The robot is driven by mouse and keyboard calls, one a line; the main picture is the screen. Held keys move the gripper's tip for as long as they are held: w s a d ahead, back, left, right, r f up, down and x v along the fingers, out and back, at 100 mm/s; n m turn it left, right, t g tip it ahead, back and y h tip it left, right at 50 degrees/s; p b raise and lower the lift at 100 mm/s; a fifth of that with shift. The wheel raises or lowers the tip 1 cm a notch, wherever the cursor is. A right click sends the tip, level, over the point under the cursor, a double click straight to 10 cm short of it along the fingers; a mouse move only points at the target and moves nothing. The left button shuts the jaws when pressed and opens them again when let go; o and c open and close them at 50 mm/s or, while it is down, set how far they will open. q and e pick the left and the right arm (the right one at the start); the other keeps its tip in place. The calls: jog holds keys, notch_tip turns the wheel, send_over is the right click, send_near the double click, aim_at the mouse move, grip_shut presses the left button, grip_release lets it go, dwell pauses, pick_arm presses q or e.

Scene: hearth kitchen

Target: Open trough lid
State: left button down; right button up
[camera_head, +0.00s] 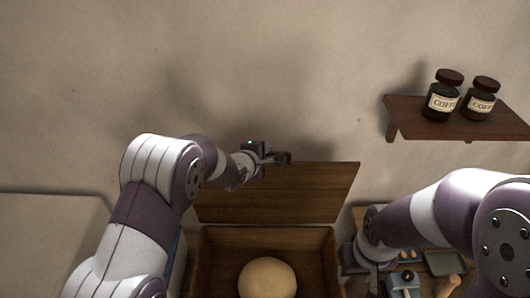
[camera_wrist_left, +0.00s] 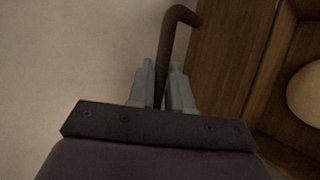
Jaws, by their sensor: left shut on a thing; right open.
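The wooden trough (camera_head: 211,255) stands at the bottom middle of the head view, with a pale round ball of dough (camera_head: 267,278) inside. Its lid (camera_head: 310,190) is raised and tilted up at the back of the trough, toward the wall. My left gripper (camera_head: 273,160) is at the lid's upper edge. In the left wrist view my left gripper (camera_wrist_left: 161,88) is shut on a dark curved handle (camera_wrist_left: 178,16) beside the lid's wood (camera_wrist_left: 220,60). My right gripper (camera_head: 362,270) is low at the right of the trough; its fingers are hard to make out.
A wall shelf (camera_head: 455,122) at the upper right holds two dark coffee jars (camera_head: 442,97) (camera_head: 481,98). A surface right of the trough holds a grey tray (camera_head: 443,262), a blue item (camera_head: 404,281) and a wooden tool (camera_head: 447,287). A pale counter (camera_head: 50,235) is at the left.

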dwell(0.3)
pick_arm(q)
jog(key=c, duration=1.1)
grip_release()
jog(key=shift+s, duration=0.1)
jog(key=b+v, duration=0.3)
jog(key=v, duration=0.9)
jog(key=shift+s+a+r, duration=0.1)
jog(key=shift+a+r, duration=0.05)
